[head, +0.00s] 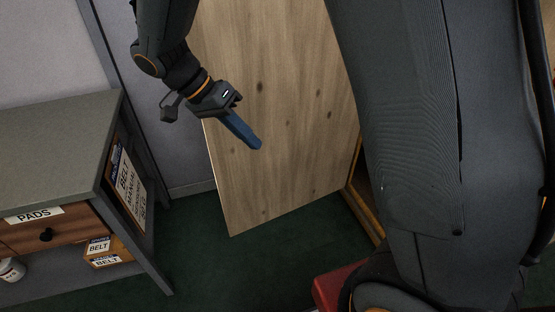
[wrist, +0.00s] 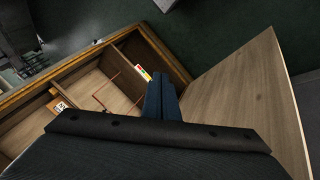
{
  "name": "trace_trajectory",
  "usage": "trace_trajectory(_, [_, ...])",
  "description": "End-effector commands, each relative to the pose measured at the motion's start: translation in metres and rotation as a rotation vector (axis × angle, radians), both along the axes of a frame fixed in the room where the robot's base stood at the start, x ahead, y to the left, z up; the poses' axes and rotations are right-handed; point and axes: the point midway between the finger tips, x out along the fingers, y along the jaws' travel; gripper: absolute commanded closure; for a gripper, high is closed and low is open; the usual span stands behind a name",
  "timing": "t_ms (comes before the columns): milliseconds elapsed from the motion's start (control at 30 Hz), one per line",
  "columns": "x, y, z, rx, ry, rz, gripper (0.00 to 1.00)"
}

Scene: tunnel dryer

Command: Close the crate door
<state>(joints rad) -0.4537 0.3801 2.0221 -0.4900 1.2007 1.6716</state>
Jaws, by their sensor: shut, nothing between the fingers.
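The crate door (head: 285,125) is a light wooden panel with dark knots. It stands swung out from the crate in the head view, and it also shows at the right of the wrist view (wrist: 250,105). The crate (wrist: 88,68) shows as an open wooden frame in the wrist view, with its inside visible. A strip of its edge (head: 362,205) shows beside the door in the head view. My gripper (head: 256,144) has blue fingers, shut and empty, in front of the door in the head view. In the wrist view the fingers (wrist: 161,88) point between the crate opening and the door. I cannot tell whether they touch the door.
A grey cabinet (head: 55,150) with a drawer marked PADS and small belt boxes (head: 103,250) stands at the left. A red object (head: 335,285) is at the bottom, beside my body. Dark green floor (head: 195,235) is clear between cabinet and door.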

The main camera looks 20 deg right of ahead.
Motion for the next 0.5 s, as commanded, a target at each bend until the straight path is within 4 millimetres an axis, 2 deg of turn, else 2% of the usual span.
trace_trajectory(100, [0.006,0.007,-0.001,-0.043,-0.037,-0.032,1.0])
trace_trajectory(233, [0.005,0.004,-0.006,-0.054,-0.046,-0.041,1.0])
trace_trajectory(500, [-0.001,-0.024,-0.042,-0.053,-0.042,-0.042,1.0])
